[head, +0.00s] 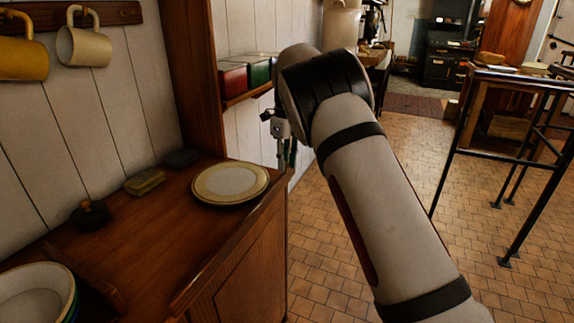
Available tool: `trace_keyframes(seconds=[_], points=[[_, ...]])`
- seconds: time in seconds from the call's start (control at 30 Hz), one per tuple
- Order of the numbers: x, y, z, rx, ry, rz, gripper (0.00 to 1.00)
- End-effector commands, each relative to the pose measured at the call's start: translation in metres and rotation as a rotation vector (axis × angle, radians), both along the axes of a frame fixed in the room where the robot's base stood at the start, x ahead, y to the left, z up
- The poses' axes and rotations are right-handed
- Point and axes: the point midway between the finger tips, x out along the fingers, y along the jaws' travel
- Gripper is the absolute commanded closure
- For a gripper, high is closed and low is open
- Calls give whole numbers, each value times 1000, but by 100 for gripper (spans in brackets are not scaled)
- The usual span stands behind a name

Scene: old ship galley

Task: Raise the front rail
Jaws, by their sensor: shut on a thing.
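The front rail (232,240) is a wooden strip along the front edge of the brown counter (150,228). It runs from the lower middle of the head view up to the far corner. My gripper (286,160) points down at the far end of this edge, just right of the plates. It is shut on the rail there, though the fingers are small and dark and the grip itself is hard to make out. My arm crosses the middle of the view and hides part of the surroundings.
Stacked plates (230,183) lie on the counter close to the gripper. A bowl stack (36,294), a dark stamp-like object (90,214) and a sponge-like block (145,182) are also there. Mugs (84,44) hang on the wall. Tiled floor (320,265) is open at right, before a black railing (452,150).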

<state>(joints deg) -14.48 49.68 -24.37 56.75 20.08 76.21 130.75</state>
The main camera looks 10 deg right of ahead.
Motion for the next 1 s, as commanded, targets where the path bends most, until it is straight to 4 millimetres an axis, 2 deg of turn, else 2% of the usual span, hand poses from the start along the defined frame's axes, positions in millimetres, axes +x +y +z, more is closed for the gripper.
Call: trace_keyframes(seconds=[0.6, 0.63, 0.7, 1.0], points=[[1, 1, -1, -33, 25, 1, 100], [1, 1, -1, -33, 25, 1, 72], [1, 1, -1, -32, 25, 1, 59], [1, 1, 0, -32, 24, 1, 59]])
